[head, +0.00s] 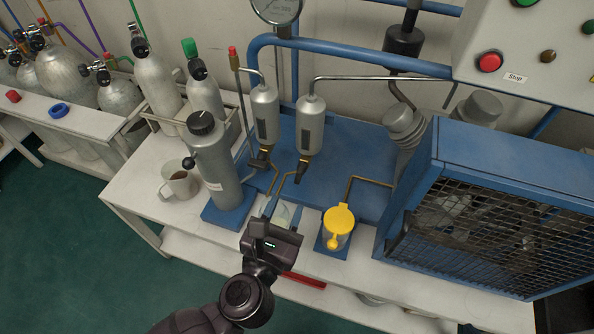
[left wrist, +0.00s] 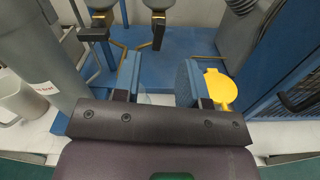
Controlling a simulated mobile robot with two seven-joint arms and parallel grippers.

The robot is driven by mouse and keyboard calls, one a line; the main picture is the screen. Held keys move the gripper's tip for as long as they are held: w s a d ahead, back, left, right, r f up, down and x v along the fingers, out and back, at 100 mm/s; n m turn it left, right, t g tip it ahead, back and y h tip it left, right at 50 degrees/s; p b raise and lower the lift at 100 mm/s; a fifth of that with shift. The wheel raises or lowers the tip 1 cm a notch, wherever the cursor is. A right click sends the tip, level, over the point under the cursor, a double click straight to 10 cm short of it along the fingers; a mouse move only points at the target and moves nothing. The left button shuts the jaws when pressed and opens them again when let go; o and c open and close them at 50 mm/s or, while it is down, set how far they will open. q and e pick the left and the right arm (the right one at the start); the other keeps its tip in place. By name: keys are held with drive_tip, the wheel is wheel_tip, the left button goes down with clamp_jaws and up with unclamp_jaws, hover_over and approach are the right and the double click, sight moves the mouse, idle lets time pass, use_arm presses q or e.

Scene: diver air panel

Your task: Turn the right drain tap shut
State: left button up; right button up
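Two silver filter bottles hang side by side above the blue bench plate, each with a dark drain tap under it. The right drain tap (head: 301,172) is below the right bottle (head: 310,126); it also shows at the top of the left wrist view (left wrist: 158,32). The left drain tap (head: 261,159) shows in the left wrist view too (left wrist: 96,30). Thin brass tubes run from the taps. My left gripper (head: 284,212) is open and empty, its blue fingers (left wrist: 159,80) spread, in front of and apart from the right tap. My right gripper is not in view.
A yellow-lidded jar (head: 338,228) stands close right of my left gripper. A grey cylinder (head: 212,160) and a mug (head: 179,184) stand to the left. A blue caged compressor (head: 480,210) blocks the right side. A red item (head: 304,280) lies near the front.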

sight(298, 177)
use_arm(q)
drive_tip(key=x, duration=0.8)
drive_tip(key=shift+w+d+b, duration=0.1)
drive_tip(key=shift+w+b, duration=0.25)
clamp_jaws()
